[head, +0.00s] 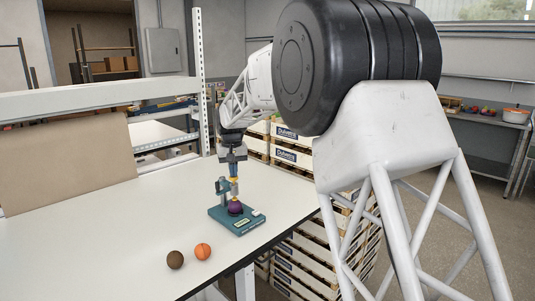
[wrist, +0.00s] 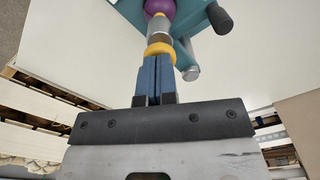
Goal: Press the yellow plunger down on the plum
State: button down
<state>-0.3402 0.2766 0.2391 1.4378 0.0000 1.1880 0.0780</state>
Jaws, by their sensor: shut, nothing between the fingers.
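A teal press (head: 240,221) stands near the right edge of the white table. A purple plum (head: 235,207) sits on its base, under the press head, and also shows at the top of the wrist view (wrist: 157,6). The yellow plunger (wrist: 159,48) shows as a round yellow cap above a grey shaft, over the plum. My gripper (head: 233,177) is above the press, pointing down, with its blue fingers (wrist: 153,72) together and nothing between them. The fingertips are at the yellow cap; whether they touch it I cannot tell. The plunger's lower end is close to the plum.
A brown ball (head: 175,259) and an orange fruit (head: 202,251) lie on the table in front of the press. The table left of the press is clear up to a brown board (head: 65,165). Stacked crates (head: 292,157) stand beyond the table's right edge.

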jog(key=shift+r, duration=0.15)
notch_tip(320, 180, up, 8)
dwell(1.2)
jog(key=s+d+r+m+t, duration=0.1)
jog(key=s+d, duration=0.9)
jog(key=s, duration=0.3)
jog(key=s+d+r+m, duration=0.1)
jog(key=s+d+r, duration=0.1)
jog(key=s+d, duration=0.9)
jog(key=s+d+f, duration=0.3)
jog(key=s+f, duration=0.1)
jog(key=s, duration=0.6)
jog(key=s+d+f+t, duration=0.1)
jog(key=s+d+f, duration=0.2)
jog(key=s, duration=0.7)
jog(key=s+d+f+m, duration=0.1)
jog(key=s+d+f, duration=0.2)
jog(key=s, duration=0.8)
notch_tip(320, 180, down, 3)
jog(key=shift+d+r+t, duration=0.1)
jog(key=shift+d+t, duration=0.1)
jog(key=shift+t, duration=0.1)
